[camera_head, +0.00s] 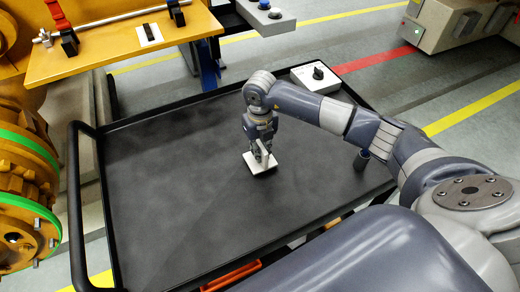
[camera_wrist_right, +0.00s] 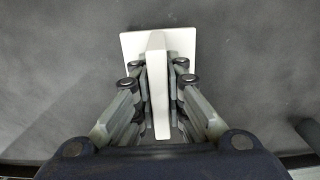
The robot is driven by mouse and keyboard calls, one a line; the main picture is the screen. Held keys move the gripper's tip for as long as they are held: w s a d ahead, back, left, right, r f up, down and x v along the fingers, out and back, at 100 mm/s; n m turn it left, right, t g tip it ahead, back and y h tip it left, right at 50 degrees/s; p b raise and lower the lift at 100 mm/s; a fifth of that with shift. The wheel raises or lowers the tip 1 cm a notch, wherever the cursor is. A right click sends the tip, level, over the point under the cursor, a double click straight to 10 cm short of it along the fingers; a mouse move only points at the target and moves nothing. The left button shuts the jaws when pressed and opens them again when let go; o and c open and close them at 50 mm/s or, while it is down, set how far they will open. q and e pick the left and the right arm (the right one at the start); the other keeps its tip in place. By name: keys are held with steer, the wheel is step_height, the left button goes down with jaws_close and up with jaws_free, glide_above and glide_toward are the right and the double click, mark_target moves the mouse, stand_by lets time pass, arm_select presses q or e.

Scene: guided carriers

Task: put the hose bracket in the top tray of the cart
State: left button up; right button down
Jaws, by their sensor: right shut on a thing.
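The white hose bracket (camera_head: 252,166) has a flat square base and an upright fin. My right gripper (camera_head: 262,150) points down over the cart and is shut on the fin. The wrist view shows the fin of the bracket (camera_wrist_right: 157,80) between the two fingers of the right gripper (camera_wrist_right: 157,85), with the base plate beyond them. The base is at or just above the dark top tray (camera_head: 180,190) of the cart; I cannot tell whether it touches. My left gripper is not in view.
A white box with a black knob (camera_head: 302,75) is at the tray's far right corner. A dark cylinder (camera_head: 361,160) stands near its right edge. An orange shelf (camera_head: 110,45) overhangs the far left. The tray's left and front are clear.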

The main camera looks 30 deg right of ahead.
steer(key=shift+f, duration=0.3)
steer(key=shift+w+f, duration=0.1)
steer(key=shift+f, duration=0.05)
steer(key=shift+f, duration=0.1)
steer(key=c, duration=1.7)
jaws_free()
steer(key=shift+o, duration=0.2)
steer(key=shift+r, duration=0.45)
step_height(320, 180, up, 11)
steer(key=b, duration=0.3)
steer(key=shift+r, duration=0.1)
